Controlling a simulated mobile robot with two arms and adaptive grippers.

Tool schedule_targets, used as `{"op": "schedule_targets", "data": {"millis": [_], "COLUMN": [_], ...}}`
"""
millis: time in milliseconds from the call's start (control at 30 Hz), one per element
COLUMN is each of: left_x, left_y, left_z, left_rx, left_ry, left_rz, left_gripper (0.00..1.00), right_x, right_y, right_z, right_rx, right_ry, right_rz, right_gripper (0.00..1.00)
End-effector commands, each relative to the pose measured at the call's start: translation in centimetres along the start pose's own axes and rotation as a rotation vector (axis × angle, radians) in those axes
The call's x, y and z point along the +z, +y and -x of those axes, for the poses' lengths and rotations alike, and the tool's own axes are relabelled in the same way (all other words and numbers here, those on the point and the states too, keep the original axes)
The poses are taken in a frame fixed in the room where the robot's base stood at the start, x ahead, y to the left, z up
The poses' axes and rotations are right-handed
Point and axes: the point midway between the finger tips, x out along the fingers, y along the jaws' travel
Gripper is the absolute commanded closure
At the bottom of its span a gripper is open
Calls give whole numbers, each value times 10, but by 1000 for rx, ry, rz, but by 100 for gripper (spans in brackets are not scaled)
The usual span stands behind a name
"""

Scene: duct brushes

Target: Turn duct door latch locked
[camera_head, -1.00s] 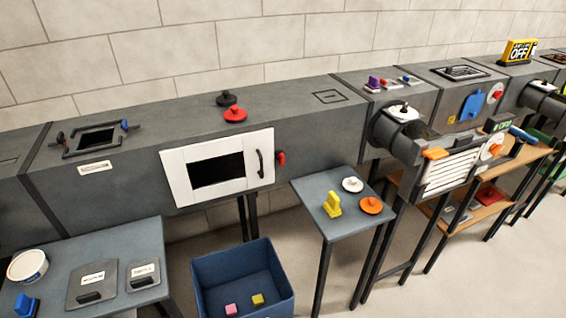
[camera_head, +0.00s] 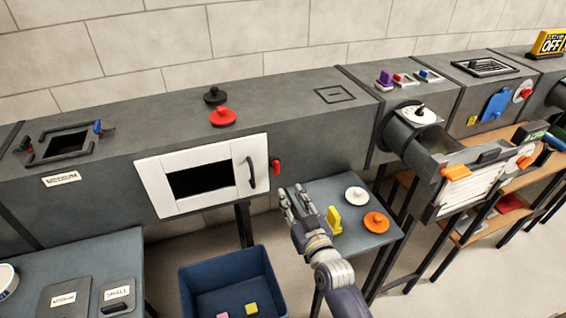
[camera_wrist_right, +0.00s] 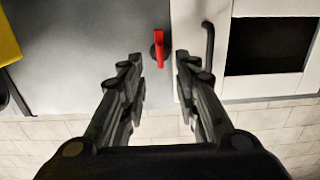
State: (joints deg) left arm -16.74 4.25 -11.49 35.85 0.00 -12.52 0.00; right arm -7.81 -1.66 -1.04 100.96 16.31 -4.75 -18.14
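The duct door (camera_head: 206,176) is a white framed panel with a dark window and a black handle (camera_head: 251,172), set in the front of the grey duct. It looks closed. The red latch (camera_head: 276,167) sits on the duct just right of the door. In the right wrist view the latch (camera_wrist_right: 159,48) shows as a red lever lying along the picture's vertical, ahead of and between the fingertips. My right gripper (camera_head: 292,203) is open and empty, below and a little right of the latch, apart from it. My left gripper is not in view.
A small table (camera_head: 338,188) with a yellow brush (camera_head: 334,220), a white disc (camera_head: 356,198) and an orange disc (camera_head: 376,222) stands by my right arm. A blue bin (camera_head: 235,262) is below the door. Black and red knobs (camera_head: 222,116) sit on the duct top.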

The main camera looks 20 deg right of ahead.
Motion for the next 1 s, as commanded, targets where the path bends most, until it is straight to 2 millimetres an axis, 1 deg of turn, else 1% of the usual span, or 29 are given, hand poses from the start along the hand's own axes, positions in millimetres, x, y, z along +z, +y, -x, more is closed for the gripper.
{"op": "schedule_targets", "data": {"millis": [33,67,167,267,400,600,700,833,1000], "left_x": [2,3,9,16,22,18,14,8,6], "left_y": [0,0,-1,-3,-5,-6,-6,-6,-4], "left_z": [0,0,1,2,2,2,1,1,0], "left_rx": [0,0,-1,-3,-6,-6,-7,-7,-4], "left_ry": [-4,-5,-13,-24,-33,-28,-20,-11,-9], "left_rz": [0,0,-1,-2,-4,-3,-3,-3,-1], "left_gripper": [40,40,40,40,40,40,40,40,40], "right_x": [-8,-11,-14,-15,-15,-15,-15,-15,-15], "right_y": [1,1,2,2,2,2,2,2,2], "right_z": [-1,-2,-10,-24,-51,-85,-97,-106,-109], "right_rx": [3,4,5,5,5,4,4,4,4], "right_ry": [16,22,27,27,27,25,25,24,23], "right_rz": [-1,-1,-2,-2,-1,-2,-2,-1,0], "right_gripper": [71,71,71,71,71,71,71,71,71]}}
